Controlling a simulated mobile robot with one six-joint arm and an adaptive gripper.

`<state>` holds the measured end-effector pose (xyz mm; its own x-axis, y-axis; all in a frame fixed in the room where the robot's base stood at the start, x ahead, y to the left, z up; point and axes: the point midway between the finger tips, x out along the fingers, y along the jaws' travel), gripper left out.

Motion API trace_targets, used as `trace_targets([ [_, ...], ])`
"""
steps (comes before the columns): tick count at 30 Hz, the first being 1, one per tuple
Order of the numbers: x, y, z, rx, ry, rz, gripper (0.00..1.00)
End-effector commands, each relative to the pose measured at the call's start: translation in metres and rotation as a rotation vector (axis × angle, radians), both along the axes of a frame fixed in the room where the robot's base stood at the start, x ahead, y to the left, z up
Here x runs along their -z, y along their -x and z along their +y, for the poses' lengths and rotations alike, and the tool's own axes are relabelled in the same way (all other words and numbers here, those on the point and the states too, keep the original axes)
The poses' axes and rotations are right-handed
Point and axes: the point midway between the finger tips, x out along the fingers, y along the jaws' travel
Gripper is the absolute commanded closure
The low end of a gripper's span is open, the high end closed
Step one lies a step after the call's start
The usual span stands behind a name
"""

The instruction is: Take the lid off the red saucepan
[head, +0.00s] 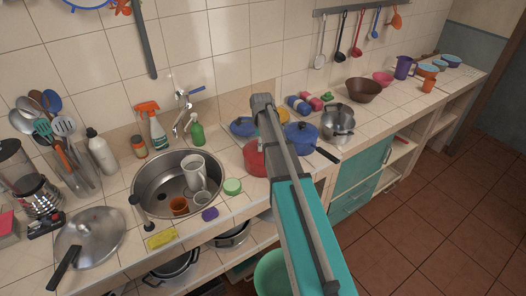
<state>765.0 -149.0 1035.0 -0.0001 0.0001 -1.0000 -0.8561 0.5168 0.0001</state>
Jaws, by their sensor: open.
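The red saucepan (254,160) stands on the tiled counter, just right of the sink. My arm crosses in front of it, so only its left side shows. Its top is mostly covered by my arm, and I cannot make out its lid. My arm reaches up from the bottom of the picture and ends in a grey joint above and behind the saucepan. My gripper's fingers do not show.
A blue pot (301,134) with a dark handle stands close on the right, with a steel pot (338,121) beyond it. A blue item (243,127) lies behind the saucepan. The sink (150,183) holds cups.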

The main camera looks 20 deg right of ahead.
Motion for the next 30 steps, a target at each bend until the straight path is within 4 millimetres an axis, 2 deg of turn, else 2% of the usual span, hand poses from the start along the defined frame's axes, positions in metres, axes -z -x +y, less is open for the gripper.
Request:
trace_targets([
  [9,0.0,0.0001,-0.0002,0.0,0.0,0.0,0.1],
  [11,0.0,0.0001,-0.0002,0.0,0.0,0.0,0.2],
  [24,0.0,-0.0001,-0.0005,0.001,0.0,0.0,1.0],
  [30,-0.0001,0.0001,-0.0005,0.001,0.0,0.0,1.0],
])
